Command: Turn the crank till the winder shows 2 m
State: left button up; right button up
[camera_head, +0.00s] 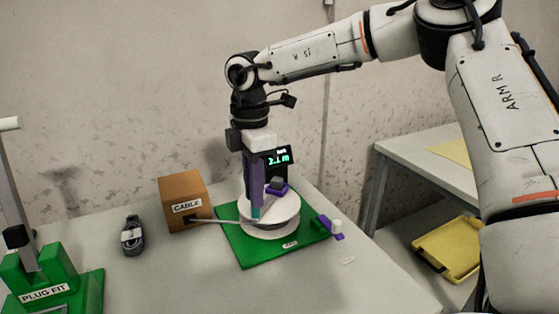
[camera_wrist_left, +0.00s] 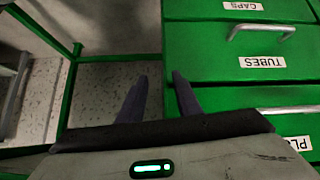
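The winder has a white spool (camera_head: 268,216) on a green base (camera_head: 240,249), with a small dark display (camera_head: 277,158) behind it. Green characters are lit on the display, but I cannot read them surely. A purple piece (camera_head: 278,189) shows at the top of the spool; I cannot tell whether it is the crank. My right gripper (camera_head: 256,213) points down over the spool, its fingers seen edge-on, and what lies between them is hidden. A grey cable (camera_head: 214,221) runs from the cable box (camera_head: 184,198) to the spool. My left gripper (camera_wrist_left: 160,88) is open and empty, away from the winder.
A purple piece with a white knob (camera_head: 337,226) sits at the base's right edge. A yellow tray (camera_head: 447,248) lies lower right. Green drawers (camera_wrist_left: 240,95) face my left gripper.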

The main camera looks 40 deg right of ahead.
jog(key=o, duration=0.7)
jog(key=shift+d, duration=0.15)
jog(key=shift+r+p, duration=0.5)
jog(key=shift+r, duration=0.45)
jog(key=shift+r+p, duration=0.75)
jog(key=shift+r, duration=0.6)
jog(key=shift+r+p, duration=0.9)
jog(key=shift+r, duration=0.85)
jog(key=shift+f, duration=0.1)
